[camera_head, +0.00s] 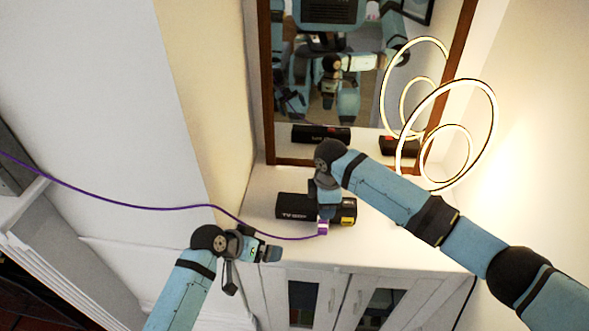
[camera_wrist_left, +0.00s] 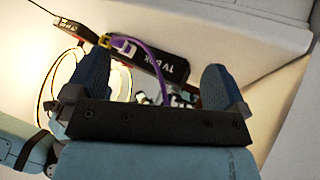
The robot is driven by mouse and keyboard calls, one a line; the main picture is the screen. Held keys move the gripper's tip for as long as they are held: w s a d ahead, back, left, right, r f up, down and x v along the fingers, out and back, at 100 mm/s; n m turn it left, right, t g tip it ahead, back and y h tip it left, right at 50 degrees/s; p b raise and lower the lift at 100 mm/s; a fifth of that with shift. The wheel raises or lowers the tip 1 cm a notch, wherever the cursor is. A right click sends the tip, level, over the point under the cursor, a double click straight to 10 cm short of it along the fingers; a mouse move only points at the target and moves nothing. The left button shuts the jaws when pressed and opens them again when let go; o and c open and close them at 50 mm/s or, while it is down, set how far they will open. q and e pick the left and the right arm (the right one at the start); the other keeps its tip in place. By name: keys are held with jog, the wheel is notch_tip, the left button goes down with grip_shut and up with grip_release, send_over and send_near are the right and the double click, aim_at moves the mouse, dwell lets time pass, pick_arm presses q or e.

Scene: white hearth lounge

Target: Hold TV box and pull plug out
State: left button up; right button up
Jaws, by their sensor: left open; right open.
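The black TV box (camera_head: 294,207) lies on the white cabinet top, and it also shows in the left wrist view (camera_wrist_left: 172,66). A purple plug (camera_head: 323,228) sits at its front edge, and it shows in the left wrist view too (camera_wrist_left: 125,45). A purple cable (camera_head: 140,208) runs from the plug off to the left. My right gripper (camera_head: 327,205) is open, pointing down over the box just behind the plug; its fingertips are partly hidden. My left gripper (camera_head: 255,252) is open and empty, left of the plug and apart from it, near the cabinet's front edge.
A brown-framed mirror (camera_head: 268,100) stands behind the box and reflects me. A glowing ring lamp (camera_head: 492,115) stands at the right of the cabinet top (camera_head: 385,250). Cabinet doors (camera_head: 340,300) are below the front edge. A wall is at the left.

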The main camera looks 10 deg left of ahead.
aim_at(294, 201)
pick_arm(q)
jog(key=w+d+r+m, duration=0.2)
jog(key=w+m, duration=0.1)
jog(key=w, duration=0.1)
jog(key=w+d+r+m+y, duration=0.1)
jog(key=w+d+r+m, duration=0.1)
jog(key=w, duration=0.3)
jog(key=w+d+r+m+y, duration=0.1)
jog(key=w+d+m, duration=0.2)
jog(key=w+m, duration=0.2)
jog(key=shift+d+r, duration=0.3)
jog(key=shift+r, duration=0.1)
jog(key=shift+w+d+r+m+g+y, duration=0.1)
jog(key=shift+w+r+m+g+y, duration=0.25)
jog(key=shift+w+m+g+y, duration=0.2)
jog(key=shift+w+d+r+m+g+y, duration=0.1)
jog(key=shift+w+r+m+g+y, duration=0.2)
jog(key=shift+w+m+g+y, duration=0.25)
notch_tip(294, 201, up, 4)
jog(key=w+a+m+g+y, duration=0.1)
jog(key=m+g+y, duration=0.1)
jog(key=g, duration=0.1)
notch_tip(294, 201, down, 14)
jog(key=shift+w+a+r, duration=0.1)
jog(key=shift+w+r, duration=0.05)
jog(key=shift+r, duration=0.05)
